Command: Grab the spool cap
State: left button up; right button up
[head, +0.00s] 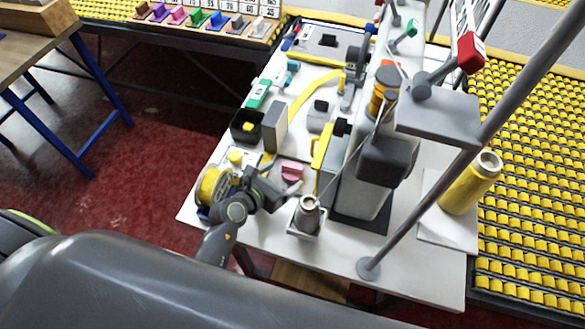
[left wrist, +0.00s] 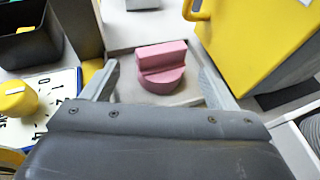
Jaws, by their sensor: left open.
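The spool cap, a pink round piece with a raised bar across its top (head: 292,171), sits on a light square base on the white table (head: 338,256). In the left wrist view the pink cap (left wrist: 162,68) lies ahead of and between my two finger tips, with a visible gap on each side. My left gripper (head: 277,190) is open and empty, just left of and in front of the cap in the head view; it also shows in the left wrist view (left wrist: 158,80). My right gripper is not in view.
A yellow-and-grey machine body (left wrist: 255,40) stands close right of the cap. A black bin (head: 246,126) and a yellow knob (head: 235,156) are to the left. A yellow cylinder (head: 470,184) is at the right.

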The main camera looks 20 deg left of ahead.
aim_at(290, 173)
pick_arm(q)
jog(key=shift+f+x, duration=0.15)
jog(key=shift+x, duration=1.25)
jog(key=shift+f+x, duration=0.15)
jog(key=shift+x, duration=1.25)
jog(key=shift+s, duration=0.15)
jog(key=shift+c, duration=0.3)
jog(key=c, duration=1)
